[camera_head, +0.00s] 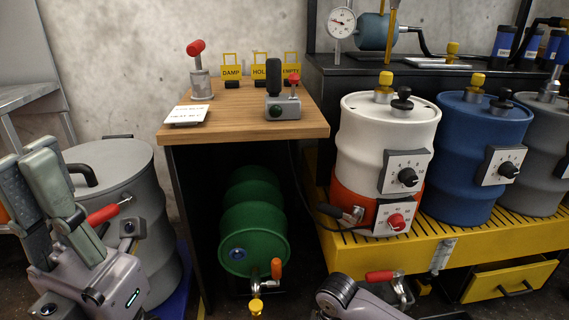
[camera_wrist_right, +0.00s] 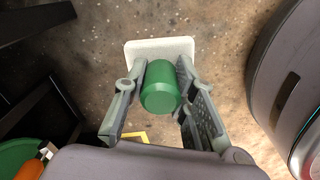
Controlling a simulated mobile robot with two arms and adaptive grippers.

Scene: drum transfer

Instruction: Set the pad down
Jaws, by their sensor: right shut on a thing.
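The pad is a white slab (camera_wrist_right: 160,48) with a green cylindrical grip (camera_wrist_right: 161,88), seen in the right wrist view. My right gripper (camera_wrist_right: 162,75) is shut on the green grip, one finger on each side, with the white slab beyond the fingertips. Speckled floor shows behind the pad, and no surface touching it is visible. In the head view the pad is not seen; part of my right arm shows at the bottom. My left gripper (camera_head: 28,155) is raised at the left in front of the grey drum, its fingers apart and empty.
A wooden-topped table (camera_head: 235,122) bears a white card, a red-knobbed device and yellow signs. A green drum (camera_head: 250,225) lies below it. White-and-red (camera_head: 385,140), blue (camera_head: 468,150) and grey drums stand on a yellow grated platform (camera_head: 365,258). A lidded grey drum (camera_head: 125,165) stands left.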

